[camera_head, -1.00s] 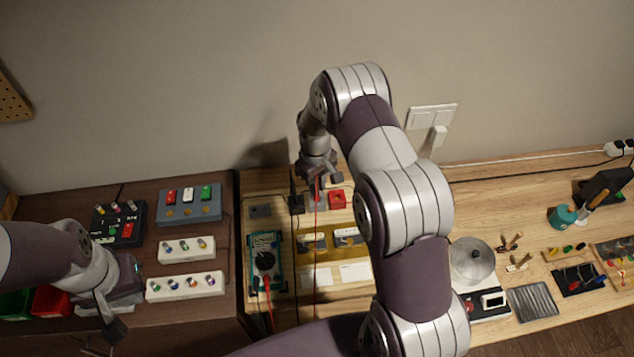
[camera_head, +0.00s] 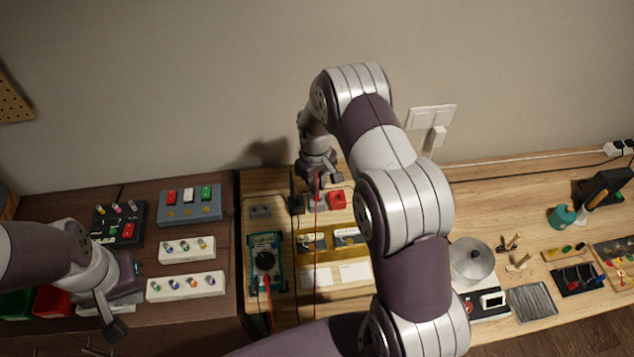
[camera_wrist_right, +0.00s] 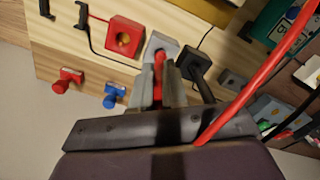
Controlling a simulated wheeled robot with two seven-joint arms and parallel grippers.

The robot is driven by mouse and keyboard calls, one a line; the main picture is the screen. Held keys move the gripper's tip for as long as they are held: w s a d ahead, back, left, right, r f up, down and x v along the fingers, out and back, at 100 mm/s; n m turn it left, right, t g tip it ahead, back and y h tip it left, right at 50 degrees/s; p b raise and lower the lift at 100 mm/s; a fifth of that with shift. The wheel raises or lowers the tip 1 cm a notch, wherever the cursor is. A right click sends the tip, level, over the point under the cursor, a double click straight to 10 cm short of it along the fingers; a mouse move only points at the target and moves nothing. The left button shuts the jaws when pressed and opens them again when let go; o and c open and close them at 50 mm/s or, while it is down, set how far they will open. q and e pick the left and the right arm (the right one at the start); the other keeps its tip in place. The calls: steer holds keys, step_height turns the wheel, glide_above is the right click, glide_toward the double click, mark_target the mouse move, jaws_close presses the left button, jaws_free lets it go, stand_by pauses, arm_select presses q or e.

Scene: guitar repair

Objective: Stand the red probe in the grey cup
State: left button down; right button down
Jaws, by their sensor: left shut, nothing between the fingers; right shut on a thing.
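My right gripper (camera_head: 318,179) is at the back of the wooden bench, pointing down. In the right wrist view its fingers (camera_wrist_right: 158,92) are shut on the red probe (camera_wrist_right: 158,64). The probe's far end is at the opening of the grey cup (camera_wrist_right: 161,43); how deep it sits inside I cannot tell. In the head view the cup is mostly hidden under the gripper. The probe's red lead (camera_wrist_right: 263,78) runs toward the green multimeter (camera_head: 264,243). My left gripper (camera_head: 114,331) is shut and empty over the dark bench at the left.
A red block with a round hole (camera_wrist_right: 124,38) stands beside the grey cup, also seen in the head view (camera_head: 337,199). A black piece (camera_wrist_right: 197,65) stands on its other side. A yellow tray (camera_head: 330,256) lies in front. My right arm hides the bench's middle.

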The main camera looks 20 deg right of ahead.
steer(key=shift+f+b, duration=0.55)
steer(key=shift+f, duration=0.25)
steer(key=c, duration=0.7)
jaws_free()
steer(key=shift+r, duration=0.15)
step_height(320, 180, up, 7)
steer(key=p, duration=0.5)
